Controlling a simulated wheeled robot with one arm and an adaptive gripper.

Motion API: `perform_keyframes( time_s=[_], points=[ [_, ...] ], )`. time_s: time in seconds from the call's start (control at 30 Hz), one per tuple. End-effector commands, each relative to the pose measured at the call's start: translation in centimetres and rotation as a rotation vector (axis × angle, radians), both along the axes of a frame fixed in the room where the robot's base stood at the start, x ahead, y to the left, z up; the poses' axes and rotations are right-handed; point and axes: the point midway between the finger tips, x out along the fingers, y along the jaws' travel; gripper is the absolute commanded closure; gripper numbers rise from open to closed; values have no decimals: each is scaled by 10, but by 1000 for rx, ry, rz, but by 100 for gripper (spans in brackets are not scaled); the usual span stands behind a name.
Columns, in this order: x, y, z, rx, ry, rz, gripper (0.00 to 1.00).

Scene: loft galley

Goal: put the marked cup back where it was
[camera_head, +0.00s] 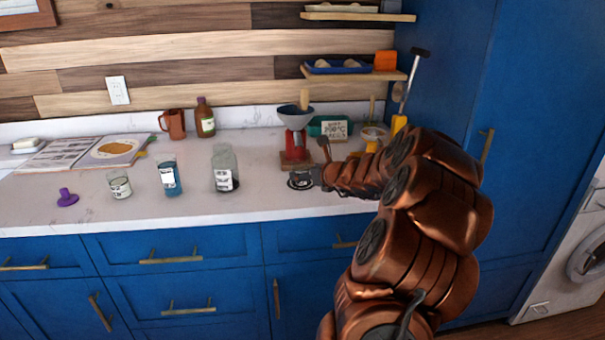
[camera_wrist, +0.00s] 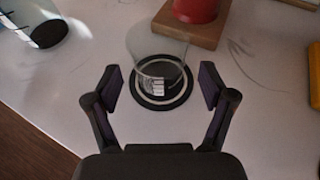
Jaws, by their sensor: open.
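In the wrist view a clear glass cup (camera_wrist: 158,55) with a small pale marking low on its side stands over a black round mat (camera_wrist: 145,97) with a white ring. My gripper (camera_wrist: 162,85) is open, with one finger on each side of the cup's lower part and gaps on both sides. In the head view the mat (camera_head: 300,182) lies on the counter in front of the red grinder, with my gripper (camera_head: 316,177) at its right. The cup is hard to make out there. Other labelled glass vessels are a small glass (camera_head: 120,185), a blue-filled glass (camera_head: 169,179) and a jar (camera_head: 224,171).
A red grinder (camera_head: 295,143) on a wooden base stands close behind the mat. A purple object (camera_head: 67,197), an open book (camera_head: 95,152), a brown mug (camera_head: 174,125) and a bottle (camera_head: 205,118) are on the counter.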

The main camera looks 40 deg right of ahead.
Motion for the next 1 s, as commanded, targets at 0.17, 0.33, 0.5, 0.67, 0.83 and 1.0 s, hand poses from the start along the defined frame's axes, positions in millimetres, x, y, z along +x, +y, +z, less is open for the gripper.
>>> perform_keyframes(
  time_s=[0.17, 0.33, 0.5, 0.67, 0.83, 1.0],
  points=[
    [-28, 4, 11, 0, 0, -3, 18],
    [-52, 10, 22, -1, -1, -2, 18],
    [-71, 13, 30, -1, -1, -1, 18],
    [-79, 16, 33, -1, 0, 0, 18],
    [-81, 17, 34, 1, 1, 1, 18],
    [-75, 29, 36, -22, 7, 38, 18]
  ],
)
